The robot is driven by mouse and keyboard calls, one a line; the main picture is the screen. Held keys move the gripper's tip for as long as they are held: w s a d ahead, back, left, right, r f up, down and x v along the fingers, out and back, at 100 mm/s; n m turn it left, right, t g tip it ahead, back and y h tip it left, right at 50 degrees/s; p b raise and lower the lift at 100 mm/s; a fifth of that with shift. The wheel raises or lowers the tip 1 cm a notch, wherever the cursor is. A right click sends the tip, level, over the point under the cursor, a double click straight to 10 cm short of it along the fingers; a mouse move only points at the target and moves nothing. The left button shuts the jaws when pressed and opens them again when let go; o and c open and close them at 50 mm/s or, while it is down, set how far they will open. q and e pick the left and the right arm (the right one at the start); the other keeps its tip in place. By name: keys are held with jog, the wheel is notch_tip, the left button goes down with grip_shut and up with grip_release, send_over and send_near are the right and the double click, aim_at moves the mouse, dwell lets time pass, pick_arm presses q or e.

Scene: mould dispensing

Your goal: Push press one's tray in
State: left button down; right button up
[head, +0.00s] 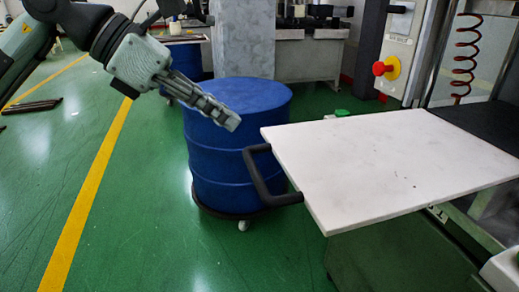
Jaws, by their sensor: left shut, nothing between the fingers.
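The press tray (400,165) is a flat white board that sticks out from the press at the right of the head view. A dark handle (262,181) is fixed to its left edge. My left gripper (234,122) is shut and empty. In the picture it lies above and left of the handle, apart from it, with the blue drum behind. The press (455,60) stands at the right, with a control panel and a red button (386,68). My right gripper is not in view.
A blue drum (232,150) on a wheeled base stands behind the gripper and handle. A grey pillar (243,40) and machinery are farther back.

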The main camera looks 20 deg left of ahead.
aim_at(261, 149)
pick_arm(q)
jog(key=shift+y, duration=0.5)
jog(key=x, duration=0.6)
jog(key=a+p+x, duration=0.1)
jog(key=x, duration=0.2)
jog(key=shift+w+d+f, duration=0.1)
jog(key=shift+w+f, duration=0.15)
jog(key=shift+f, duration=0.2)
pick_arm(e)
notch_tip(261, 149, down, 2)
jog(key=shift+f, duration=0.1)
